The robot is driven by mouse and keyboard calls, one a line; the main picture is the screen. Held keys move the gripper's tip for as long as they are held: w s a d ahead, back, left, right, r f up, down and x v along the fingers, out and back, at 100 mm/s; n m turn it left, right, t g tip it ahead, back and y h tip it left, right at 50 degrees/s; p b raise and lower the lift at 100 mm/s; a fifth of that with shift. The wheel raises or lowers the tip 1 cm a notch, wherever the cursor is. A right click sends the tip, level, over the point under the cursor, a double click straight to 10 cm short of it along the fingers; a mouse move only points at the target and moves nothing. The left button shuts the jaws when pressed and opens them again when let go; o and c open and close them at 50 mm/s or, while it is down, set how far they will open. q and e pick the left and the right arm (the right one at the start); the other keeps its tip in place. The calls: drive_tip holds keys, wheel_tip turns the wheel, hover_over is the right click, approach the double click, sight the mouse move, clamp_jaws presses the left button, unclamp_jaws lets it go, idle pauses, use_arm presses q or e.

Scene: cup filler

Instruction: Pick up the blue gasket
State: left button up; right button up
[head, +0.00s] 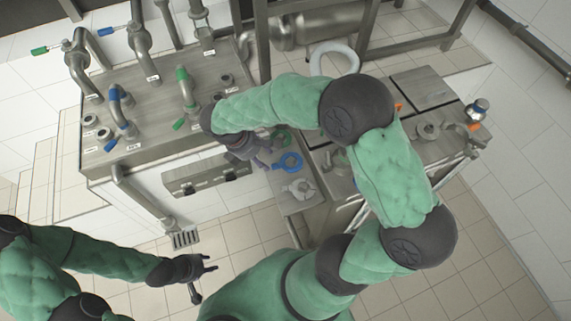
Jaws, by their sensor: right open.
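The blue gasket (290,162) is a flat ring with a short tab. It lies on the metal surface near the middle of the head view. My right gripper (264,154) is just left of the blue gasket, open, with its fingers pointing towards it; I cannot tell whether they touch. Part of the gripper is hidden under my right forearm. My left gripper (205,278) is open and empty over the tiled floor at the lower left, far from the gasket.
A green gasket (283,137) lies just behind the blue one. A metal fitting (299,188) sits in front of it. A metal panel (150,120) with pipes, blue and green handles stands at the left. A jar (477,109) stands at the right. The floor in front is clear.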

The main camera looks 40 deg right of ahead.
sight(274, 166)
drive_tip(key=b+x, duration=0.2)
drive_tip(key=x, duration=0.5)
drive_tip(key=shift+w+d, duration=0.15)
drive_tip(key=shift+d, duration=0.1)
drive_tip(key=c, duration=0.9)
